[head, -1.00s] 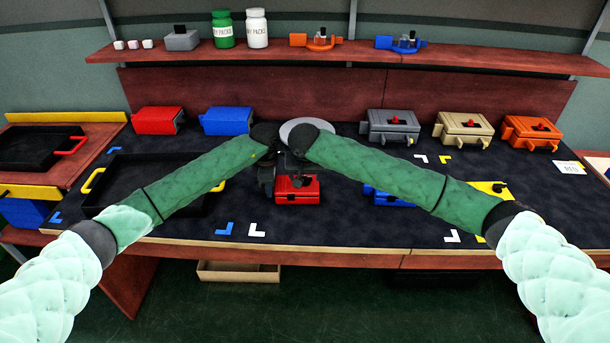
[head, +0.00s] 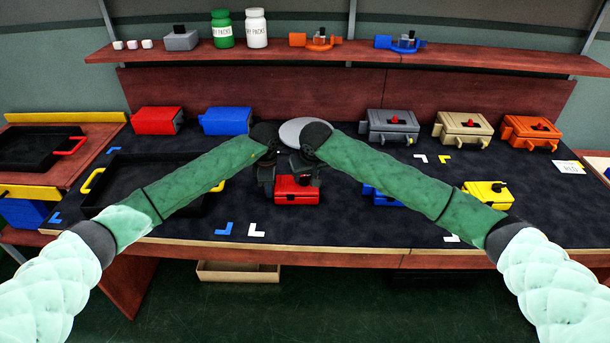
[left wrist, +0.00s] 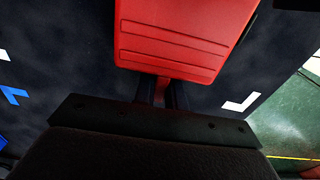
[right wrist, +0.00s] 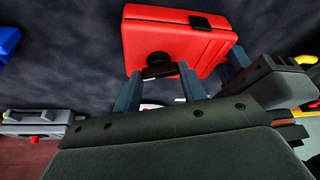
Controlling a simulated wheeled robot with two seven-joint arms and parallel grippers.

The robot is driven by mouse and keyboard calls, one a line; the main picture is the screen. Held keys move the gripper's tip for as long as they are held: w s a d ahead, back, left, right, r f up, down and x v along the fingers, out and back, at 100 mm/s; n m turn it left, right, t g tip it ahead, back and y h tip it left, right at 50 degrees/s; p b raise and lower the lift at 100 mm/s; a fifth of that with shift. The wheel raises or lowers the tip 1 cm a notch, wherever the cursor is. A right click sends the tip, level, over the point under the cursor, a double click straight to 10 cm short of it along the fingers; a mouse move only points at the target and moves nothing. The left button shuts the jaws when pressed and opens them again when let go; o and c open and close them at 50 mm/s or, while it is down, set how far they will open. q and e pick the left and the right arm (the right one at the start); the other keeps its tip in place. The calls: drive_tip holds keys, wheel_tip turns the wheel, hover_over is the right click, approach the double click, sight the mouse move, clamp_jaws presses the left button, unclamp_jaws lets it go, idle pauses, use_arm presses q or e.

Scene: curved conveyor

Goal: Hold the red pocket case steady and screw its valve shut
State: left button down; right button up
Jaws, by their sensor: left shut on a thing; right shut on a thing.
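The red pocket case (head: 297,194) stands on the dark bench mat in the middle. My left gripper (left wrist: 162,92) is shut on a narrow red part at the case's edge, with the ribbed red face (left wrist: 175,40) in front of it. In the head view the left gripper (head: 267,178) is at the case's left side. My right gripper (right wrist: 160,84) is shut on the dark valve (right wrist: 157,60) on the case's side. In the head view the right gripper (head: 303,166) is just behind and above the case. The valve's exact turn is hard to tell.
A blue case (head: 382,196) and a yellow case (head: 488,194) stand to the right. Grey (head: 391,127), beige (head: 463,130) and orange (head: 531,132) cases stand behind. A black tray (head: 135,172) lies left. A round grey disc (head: 300,131) is behind my grippers.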

drive_tip(key=n, duration=0.2)
drive_tip(key=n+g+y, duration=0.1)
drive_tip(key=n, duration=0.1)
drive_tip(key=n+y, duration=0.1)
drive_tip(key=n, duration=0.1)
drive_tip(key=shift+w+d+n+g, duration=0.2)
drive_tip(key=shift+d+n+g, duration=0.05)
drive_tip(key=shift+n+g, duration=0.05)
drive_tip(key=n+g, duration=0.1)
drive_tip(key=n, duration=0.2)
drive_tip(key=shift+w+d+y, duration=0.1)
drive_tip(key=shift+w+y, duration=0.05)
drive_tip(key=shift+y, duration=0.15)
drive_tip(key=shift+w+n+g, duration=0.15)
drive_tip(key=shift+n+g, duration=0.65)
drive_tip(key=shift+n, duration=1.3)
drive_tip(key=o, duration=1)
drive_tip(key=shift+r, duration=0.1)
drive_tip(key=v, duration=1.1)
drive_tip(key=shift+d+r, duration=0.3)
drive_tip(key=shift+d, duration=0.05)
